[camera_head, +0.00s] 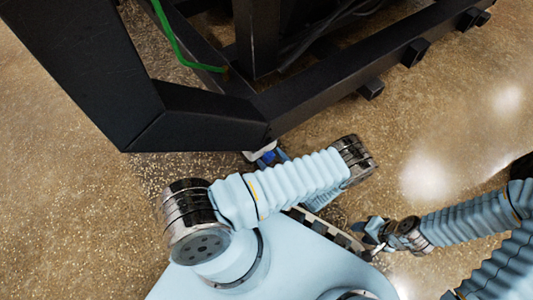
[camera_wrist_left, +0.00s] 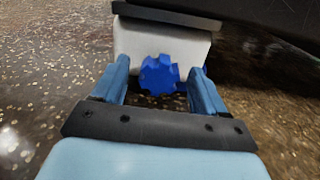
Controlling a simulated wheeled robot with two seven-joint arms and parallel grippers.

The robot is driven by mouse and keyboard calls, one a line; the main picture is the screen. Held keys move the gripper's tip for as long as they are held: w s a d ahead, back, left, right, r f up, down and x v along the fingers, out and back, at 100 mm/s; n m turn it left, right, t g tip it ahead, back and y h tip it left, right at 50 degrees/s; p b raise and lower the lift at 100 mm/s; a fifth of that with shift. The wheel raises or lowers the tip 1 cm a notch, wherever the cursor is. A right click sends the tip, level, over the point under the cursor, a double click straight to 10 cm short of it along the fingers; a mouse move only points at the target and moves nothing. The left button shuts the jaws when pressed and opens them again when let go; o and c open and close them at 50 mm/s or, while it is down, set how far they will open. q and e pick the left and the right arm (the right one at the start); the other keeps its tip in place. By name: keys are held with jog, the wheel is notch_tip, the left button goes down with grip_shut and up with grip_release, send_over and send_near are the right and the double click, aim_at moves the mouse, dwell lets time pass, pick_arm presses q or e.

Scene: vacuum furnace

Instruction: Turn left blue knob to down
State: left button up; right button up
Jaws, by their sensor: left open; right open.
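The blue knob (camera_wrist_left: 159,74) has a lobed rim and sits on the face of a pale box (camera_wrist_left: 158,42) in the left wrist view. In the head view a small part of the knob (camera_head: 268,157) shows below the corner of the black frame. My left gripper (camera_wrist_left: 160,66) is open, with one blue finger on each side of the knob and visible gaps between. In the head view my left gripper (camera_head: 277,157) is mostly hidden by my arm. The knob's pointing direction cannot be told. My right gripper (camera_head: 374,236) is open and empty at the lower right, away from the knob.
A heavy black frame (camera_head: 200,118) stands above the knob, with a green cable (camera_head: 175,38) inside it. A dark plate (camera_wrist_left: 165,15) caps the pale box. Speckled floor (camera_head: 75,225) is open at the left.

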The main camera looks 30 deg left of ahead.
pick_arm(q)
jog(key=shift+a, duration=0.1)
jog(key=c, duration=1.1)
jog(key=shift+o, duration=0.2)
jog(key=shift+w+m, duration=0.1)
jog(key=shift+m, duration=1.3)
jog(key=o, duration=1.1)
jog(key=shift+c, duration=0.2)
